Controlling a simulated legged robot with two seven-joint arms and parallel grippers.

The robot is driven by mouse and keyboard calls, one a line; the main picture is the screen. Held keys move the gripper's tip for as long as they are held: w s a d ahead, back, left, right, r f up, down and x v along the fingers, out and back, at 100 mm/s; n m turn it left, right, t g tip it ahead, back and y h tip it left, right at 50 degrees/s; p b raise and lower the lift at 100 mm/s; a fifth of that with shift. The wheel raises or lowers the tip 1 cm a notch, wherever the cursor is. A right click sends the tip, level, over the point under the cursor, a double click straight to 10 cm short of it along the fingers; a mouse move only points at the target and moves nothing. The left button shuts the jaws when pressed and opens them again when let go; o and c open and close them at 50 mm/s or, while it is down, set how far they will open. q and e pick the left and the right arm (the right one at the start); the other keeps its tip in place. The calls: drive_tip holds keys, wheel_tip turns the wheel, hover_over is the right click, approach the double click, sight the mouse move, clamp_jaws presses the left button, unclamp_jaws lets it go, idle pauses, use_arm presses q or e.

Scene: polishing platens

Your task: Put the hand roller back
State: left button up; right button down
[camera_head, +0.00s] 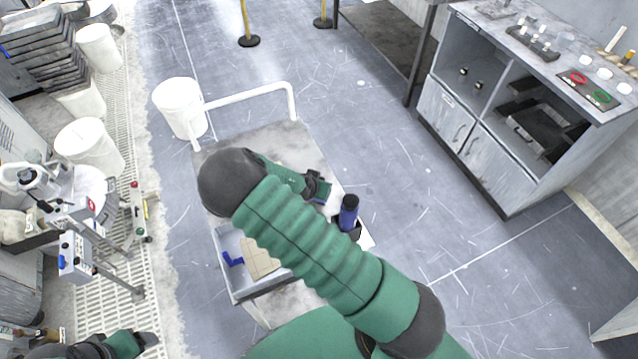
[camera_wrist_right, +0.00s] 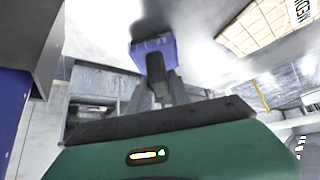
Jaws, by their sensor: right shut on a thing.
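My right arm reaches across the head view from the lower right. Its gripper (camera_head: 318,187) is over the cart top and is mostly seen from behind. In the right wrist view the gripper's fingers (camera_wrist_right: 157,92) are shut on a blue thing, which I take to be the hand roller (camera_wrist_right: 153,48). Only its blue end and a dark part between the fingers show; the rest is hidden. My left gripper (camera_head: 146,341) is at the lower left corner, away from the cart, and its jaws cannot be made out.
A dark blue bottle (camera_head: 348,212) stands in a black holder close right of my right gripper. A cabinet (camera_head: 480,160) stands right.

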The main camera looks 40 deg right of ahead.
drive_tip(key=shift+f, duration=0.2)
drive_tip(key=shift+s+d+f+b, duration=0.15)
drive_tip(key=shift+d+f+b, duration=0.35)
drive_tip(key=shift+f, duration=0.1)
drive_tip(key=c, duration=1.4)
unclamp_jaws()
drive_tip(key=shift+s, duration=0.1)
drive_tip(key=shift+c, duration=0.2)
drive_tip(key=shift+o, duration=1.2)
drive_tip(key=shift+w+a, duration=0.1)
drive_tip(key=shift+w, duration=0.1)
drive_tip(key=shift+r, duration=0.15)
